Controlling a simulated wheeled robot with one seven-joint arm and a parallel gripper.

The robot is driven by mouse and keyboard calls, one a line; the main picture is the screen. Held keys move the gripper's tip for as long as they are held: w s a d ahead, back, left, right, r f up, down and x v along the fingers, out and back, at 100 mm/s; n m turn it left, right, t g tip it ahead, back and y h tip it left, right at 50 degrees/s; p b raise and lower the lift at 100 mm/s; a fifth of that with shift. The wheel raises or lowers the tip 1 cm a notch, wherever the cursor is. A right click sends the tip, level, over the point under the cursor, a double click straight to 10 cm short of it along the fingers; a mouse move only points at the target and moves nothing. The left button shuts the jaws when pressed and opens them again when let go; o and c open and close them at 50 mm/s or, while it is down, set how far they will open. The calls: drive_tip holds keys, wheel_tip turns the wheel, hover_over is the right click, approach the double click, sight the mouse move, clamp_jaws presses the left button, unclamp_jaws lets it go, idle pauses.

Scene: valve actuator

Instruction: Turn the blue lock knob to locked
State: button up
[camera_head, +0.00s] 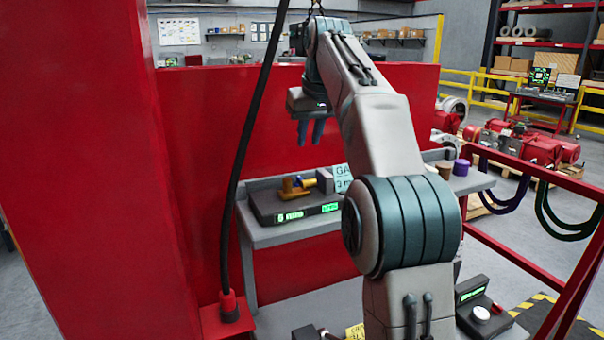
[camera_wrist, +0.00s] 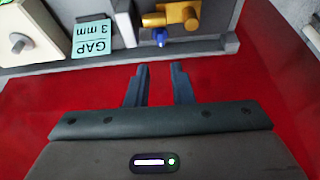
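The blue lock knob (camera_wrist: 162,36) shows in the wrist view just under a yellow-orange valve part (camera_wrist: 172,14). In the head view a small patch of blue (camera_head: 308,183) sits beside the same yellow-orange part (camera_head: 288,188), on a dark box with green displays (camera_head: 290,216). My gripper (camera_head: 310,138) hangs above the shelf with its fingers down, apart from the knob. In the wrist view the two blue-grey fingers of my gripper (camera_wrist: 160,70) are spread with nothing between them. The knob's exact setting is too small to tell.
A card reading "GAP 3 mm" (camera_wrist: 91,38) stands beside the box. The box rests on a grey shelf (camera_head: 262,238) before a red panel (camera_head: 205,115). A black cable (camera_head: 240,150) runs down at the left. A brown and a purple cup-like thing (camera_head: 461,167) stand at the shelf's right.

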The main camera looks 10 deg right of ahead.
sight(301, 178)
drive_tip(key=x, duration=1.2)
drive_tip(key=shift+s, duration=0.1)
drive_tip(key=shift+b, duration=0.3)
clamp_jaws()
